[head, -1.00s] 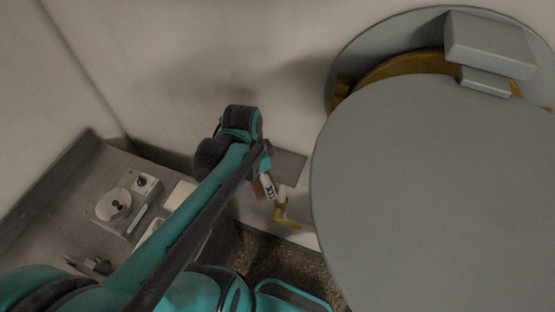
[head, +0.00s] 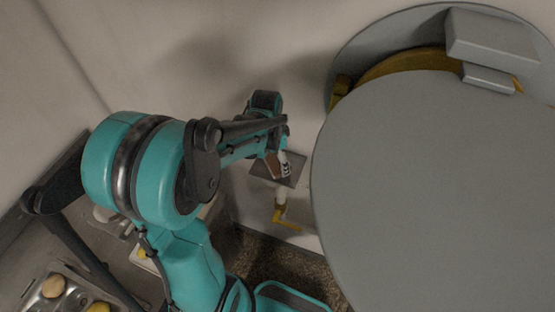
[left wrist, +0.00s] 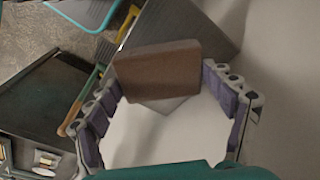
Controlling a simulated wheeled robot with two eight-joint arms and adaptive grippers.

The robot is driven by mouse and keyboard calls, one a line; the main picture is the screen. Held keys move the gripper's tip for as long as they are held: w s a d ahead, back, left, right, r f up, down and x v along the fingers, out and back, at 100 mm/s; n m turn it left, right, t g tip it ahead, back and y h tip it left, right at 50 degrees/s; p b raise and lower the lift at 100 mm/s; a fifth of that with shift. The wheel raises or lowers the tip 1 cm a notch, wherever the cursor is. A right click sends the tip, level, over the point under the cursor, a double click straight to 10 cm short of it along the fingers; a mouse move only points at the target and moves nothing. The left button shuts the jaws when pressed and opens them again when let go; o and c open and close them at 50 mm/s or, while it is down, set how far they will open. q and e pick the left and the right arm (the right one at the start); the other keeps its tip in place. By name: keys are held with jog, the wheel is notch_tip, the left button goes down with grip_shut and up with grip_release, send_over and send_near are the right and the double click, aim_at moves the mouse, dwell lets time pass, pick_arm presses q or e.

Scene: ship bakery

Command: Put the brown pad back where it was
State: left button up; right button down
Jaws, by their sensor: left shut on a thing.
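The brown pad (left wrist: 158,70) is a flat block with rounded corners. In the left wrist view it sits between the fingertips of my left gripper (left wrist: 162,76), which is shut on it. A grey plate (left wrist: 215,38) lies behind the pad in that view; whether they touch I cannot tell. In the head view my left gripper (head: 285,163) is by the wall, over the dark grey plate (head: 292,180), and only a small brown part of the pad (head: 271,166) shows. My right gripper is not in view.
A large round grey lid (head: 430,190) fills the right side, close to my left gripper. A yellow bracket (head: 287,222) is below the plate. A metal tray (head: 42,302) with round items stands at lower left. The pale wall (head: 240,50) is behind.

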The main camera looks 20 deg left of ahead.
pick_arm(q)
jog(key=shift+w+f, duration=0.3)
jog(key=shift+f, duration=0.15)
jog(key=shift+s, duration=0.1)
jog(key=o, duration=1)
jog(key=shift+c, duration=0.2)
